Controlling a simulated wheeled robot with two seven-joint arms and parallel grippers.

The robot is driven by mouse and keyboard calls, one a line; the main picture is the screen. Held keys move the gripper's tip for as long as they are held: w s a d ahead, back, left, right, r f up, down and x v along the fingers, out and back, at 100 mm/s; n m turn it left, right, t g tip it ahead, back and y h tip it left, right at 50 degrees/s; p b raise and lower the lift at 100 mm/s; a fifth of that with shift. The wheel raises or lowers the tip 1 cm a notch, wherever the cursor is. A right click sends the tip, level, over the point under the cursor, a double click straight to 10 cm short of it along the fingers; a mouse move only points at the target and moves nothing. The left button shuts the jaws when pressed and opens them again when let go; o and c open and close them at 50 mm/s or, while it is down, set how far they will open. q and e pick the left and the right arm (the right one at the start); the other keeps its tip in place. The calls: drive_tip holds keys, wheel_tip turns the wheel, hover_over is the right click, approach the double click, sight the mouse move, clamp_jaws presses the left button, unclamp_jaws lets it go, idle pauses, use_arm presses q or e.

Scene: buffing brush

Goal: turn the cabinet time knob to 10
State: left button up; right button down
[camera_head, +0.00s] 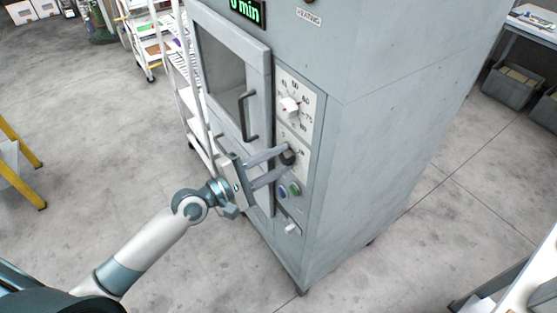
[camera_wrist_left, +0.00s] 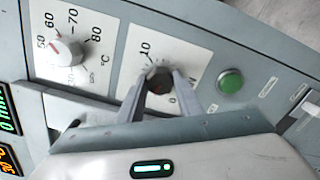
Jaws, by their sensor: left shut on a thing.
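The grey cabinet (camera_head: 375,140) stands in the middle of the head view. Its dark time knob (camera_head: 287,157) is on the front panel below the white temperature knob (camera_head: 289,105). My left gripper (camera_head: 284,162) reaches in from the left, with its fingers on either side of the time knob and shut on it. In the left wrist view the time knob (camera_wrist_left: 158,80) sits between the fingertips, near a dial marked 10 and 0; the fingers hide part of the dial. The green display (camera_head: 246,10) reads 0 min. My right gripper is not in view.
The cabinet door handle (camera_head: 248,116) is close to the left of the knobs. A white shelf cart (camera_head: 190,95) stands behind.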

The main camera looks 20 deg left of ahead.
use_arm(q)
drive_tip(key=m, duration=0.3)
drive_tip(key=shift+f+m, duration=0.1)
drive_tip(key=shift+m, duration=0.3)
drive_tip(key=m, duration=0.3)
drive_tip(key=shift+m, duration=0.3)
drive_tip(key=m, duration=0.6)
drive_tip(key=shift+f, duration=0.1)
drive_tip(key=m, duration=1.1)
drive_tip(key=shift+f, duration=0.1)
drive_tip(key=o, duration=1)
drive_tip(key=shift+o, duration=0.2)
drive_tip(key=shift+a+p, duration=0.1)
drive_tip(key=shift+p, duration=0.2)
